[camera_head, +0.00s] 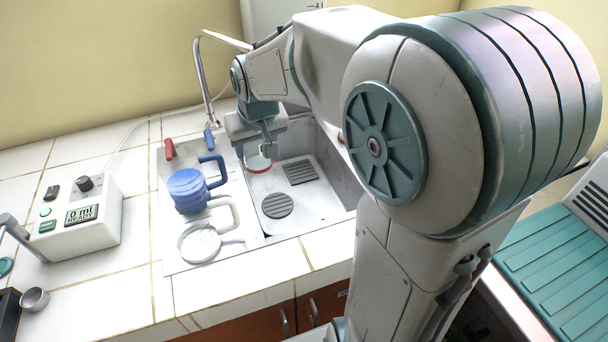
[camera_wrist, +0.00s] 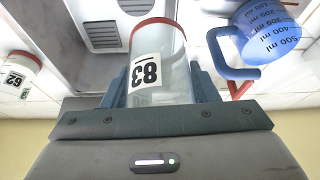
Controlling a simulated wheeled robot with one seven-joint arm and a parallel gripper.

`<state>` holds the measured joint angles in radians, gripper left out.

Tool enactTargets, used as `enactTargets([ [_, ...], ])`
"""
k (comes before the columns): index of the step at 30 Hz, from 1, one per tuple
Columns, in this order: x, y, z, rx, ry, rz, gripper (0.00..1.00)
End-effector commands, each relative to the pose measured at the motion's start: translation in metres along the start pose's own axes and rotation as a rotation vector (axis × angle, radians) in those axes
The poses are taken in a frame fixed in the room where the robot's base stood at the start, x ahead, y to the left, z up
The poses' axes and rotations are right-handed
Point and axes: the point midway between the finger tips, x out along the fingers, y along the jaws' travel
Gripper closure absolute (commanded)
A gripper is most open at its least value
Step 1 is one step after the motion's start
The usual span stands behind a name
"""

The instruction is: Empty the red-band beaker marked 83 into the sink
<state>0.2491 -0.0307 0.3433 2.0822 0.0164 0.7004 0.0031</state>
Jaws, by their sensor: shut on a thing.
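The beaker marked 83 (camera_wrist: 147,75) is a pale, clear cup with a red band. My gripper (camera_wrist: 155,88) is shut on it, with a blue-grey finger on each side. The sink (camera_head: 318,207) is a grey basin with a round drain grate (camera_head: 277,205) and a rectangular grate (camera_head: 300,172). My gripper hides part of the beaker.
A blue jug (camera_head: 187,190) and a white, empty-looking jug (camera_head: 200,243) stand left of the sink. A tap (camera_head: 205,75) arches behind, with red and blue handles. A meter box (camera_head: 80,212) reads 0 ml READY. Another red-band beaker (camera_wrist: 18,75) shows at the wrist view's left edge.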

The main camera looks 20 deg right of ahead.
Motion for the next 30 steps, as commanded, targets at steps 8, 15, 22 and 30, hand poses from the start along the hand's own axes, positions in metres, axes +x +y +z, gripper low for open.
enactTargets([
  [8,-0.021,-0.023,-0.006,0.002,0.008,0.006,0.82],
  [15,-0.021,-0.025,-0.006,0.003,0.008,0.007,0.82],
  [22,-0.011,-0.024,-0.002,0.008,0.01,-0.007,0.82],
  [30,0.004,-0.021,0.005,0.022,0.018,-0.04,0.82],
])
